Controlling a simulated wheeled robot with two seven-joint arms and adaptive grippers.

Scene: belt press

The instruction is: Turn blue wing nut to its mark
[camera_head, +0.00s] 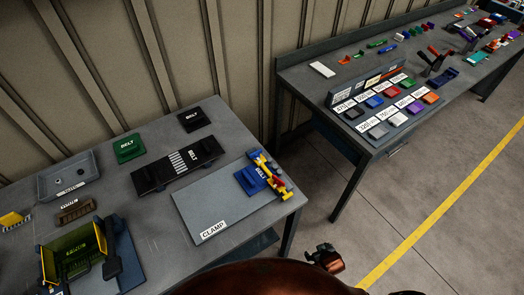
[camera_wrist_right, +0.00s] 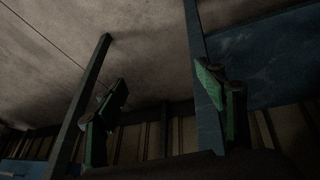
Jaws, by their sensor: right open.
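A clamp (camera_head: 269,172) with a yellow bar and red and blue parts stands at the right end of the grey CLAMP plate (camera_head: 205,213). A blue block marked BELT (camera_head: 249,181) sits against it. The blue wing nut and its mark are too small to tell apart from the clamp's other blue parts. My right gripper (camera_head: 326,259) is low in the head view, right of the table's front corner and apart from the clamp. In the right wrist view its two green-padded fingers (camera_wrist_right: 164,95) are spread, with nothing between them. My left gripper is not in view.
A black belt press strip (camera_head: 178,163), a green BELT block (camera_head: 128,148) and a black one (camera_head: 194,119) lie on the table. A grey tray (camera_head: 68,178) and a yellow-green fixture (camera_head: 75,255) stand left. A second bench (camera_head: 350,140) with coloured parts is at right, beyond open floor.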

